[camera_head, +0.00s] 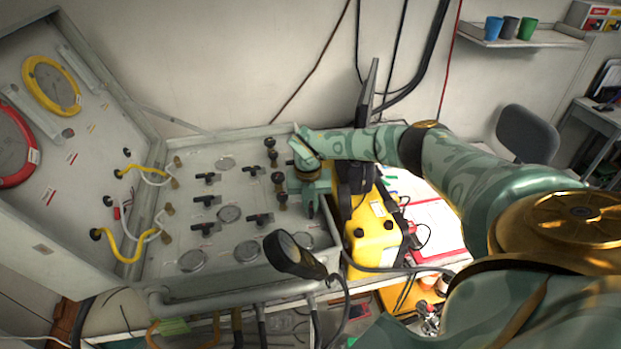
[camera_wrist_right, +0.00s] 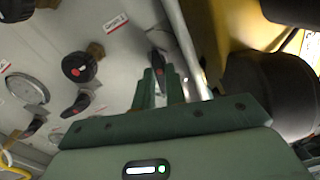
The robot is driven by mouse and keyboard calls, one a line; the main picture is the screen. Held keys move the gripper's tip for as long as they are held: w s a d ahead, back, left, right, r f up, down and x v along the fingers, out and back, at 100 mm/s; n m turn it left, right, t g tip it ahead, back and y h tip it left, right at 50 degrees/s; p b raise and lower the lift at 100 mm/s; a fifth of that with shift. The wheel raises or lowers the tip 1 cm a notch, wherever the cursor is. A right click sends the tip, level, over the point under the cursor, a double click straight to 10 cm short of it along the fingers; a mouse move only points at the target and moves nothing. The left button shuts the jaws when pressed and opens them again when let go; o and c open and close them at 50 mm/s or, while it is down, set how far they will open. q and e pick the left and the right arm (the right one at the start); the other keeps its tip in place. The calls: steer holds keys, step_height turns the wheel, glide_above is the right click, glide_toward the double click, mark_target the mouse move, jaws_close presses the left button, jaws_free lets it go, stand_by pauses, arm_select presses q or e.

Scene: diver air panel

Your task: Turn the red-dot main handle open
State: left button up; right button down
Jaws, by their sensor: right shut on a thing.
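My right gripper (camera_head: 311,207) is at the right end of the grey valve panel (camera_head: 237,182), its fingers pointing down at it. In the right wrist view, the gripper (camera_wrist_right: 157,92) is shut on a narrow dark handle with a reddish mark, which I take to be the red-dot main handle (camera_wrist_right: 157,62). The fingers stand on either side of the handle and hide its lower part. In the head view my gripper hides this handle. A round black knob with a red mark (camera_wrist_right: 79,68) is apart from the fingers, to their left. My left gripper is not in view.
Several black valve handles (camera_head: 207,200) and round gauges (camera_head: 229,213) lie left of my gripper. A black round-headed part on a stalk (camera_head: 290,254) stands close in front. A yellow case (camera_head: 372,228) is close on the right. The open lid (camera_head: 75,150) rises at left.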

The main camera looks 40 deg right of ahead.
steer(key=shift+n, duration=0.8)
steer(key=c, duration=1.5)
jaws_free()
steer(key=shift+o, duration=0.2)
step_height(320, 180, up, 16)
steer(key=p, duration=0.1)
steer(key=shift+w+a+r, duration=0.15)
steer(key=shift+w+a, duration=0.05)
steer(key=shift+a, duration=0.1)
